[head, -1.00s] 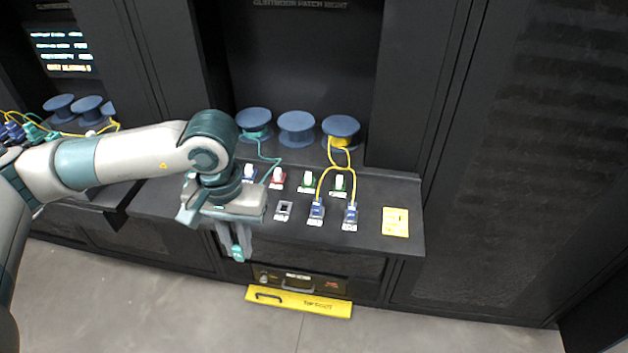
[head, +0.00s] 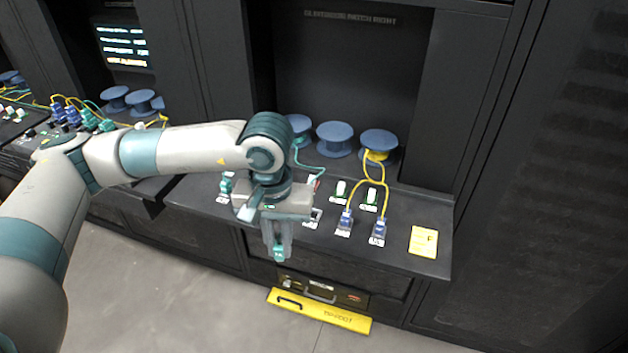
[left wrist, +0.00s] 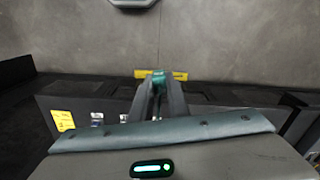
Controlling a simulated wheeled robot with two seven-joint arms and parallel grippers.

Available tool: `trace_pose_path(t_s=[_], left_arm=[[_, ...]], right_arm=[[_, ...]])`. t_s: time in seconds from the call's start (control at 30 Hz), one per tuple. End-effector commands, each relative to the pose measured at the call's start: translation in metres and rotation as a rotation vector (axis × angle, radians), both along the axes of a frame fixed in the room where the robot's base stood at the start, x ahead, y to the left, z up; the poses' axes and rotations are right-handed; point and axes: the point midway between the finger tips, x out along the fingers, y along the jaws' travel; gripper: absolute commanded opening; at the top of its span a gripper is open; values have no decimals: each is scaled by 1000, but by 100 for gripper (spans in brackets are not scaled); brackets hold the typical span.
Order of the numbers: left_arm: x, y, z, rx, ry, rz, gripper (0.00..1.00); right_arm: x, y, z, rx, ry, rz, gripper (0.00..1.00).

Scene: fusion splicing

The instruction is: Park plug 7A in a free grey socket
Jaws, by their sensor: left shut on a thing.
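My left gripper (head: 279,250) points down in front of the bench's front edge, shut on a small teal plug (head: 279,254). In the left wrist view the plug (left wrist: 158,76) shows between the fingertips; its label is not legible. A teal cable (head: 308,168) runs from a blue spool toward the gripper and passes behind it. A grey socket (head: 315,216) sits on the bench just right of the gripper, partly hidden by it; it looks empty. Another teal plug (head: 226,185) stands at the bench's left, beside my arm. My right gripper is not in view.
Two blue plugs (head: 345,222) with yellow cables stand in the front row, right of the grey socket. Green-and-white sockets (head: 370,197) are behind them. A yellow note (head: 424,241) lies at the right. Below are a drawer and a yellow bar (head: 320,311).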

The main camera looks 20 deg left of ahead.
Motion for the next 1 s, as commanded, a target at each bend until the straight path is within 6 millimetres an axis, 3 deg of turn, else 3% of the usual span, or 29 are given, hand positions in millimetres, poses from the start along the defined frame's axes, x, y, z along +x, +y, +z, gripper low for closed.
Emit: trace_pose_path(t_s=[0.27,1.0], left_arm=[[39,-7,4,-9,-3,497,0],[149,-14,4,-17,7,2121,0]], right_arm=[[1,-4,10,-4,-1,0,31],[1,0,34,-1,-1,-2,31]])
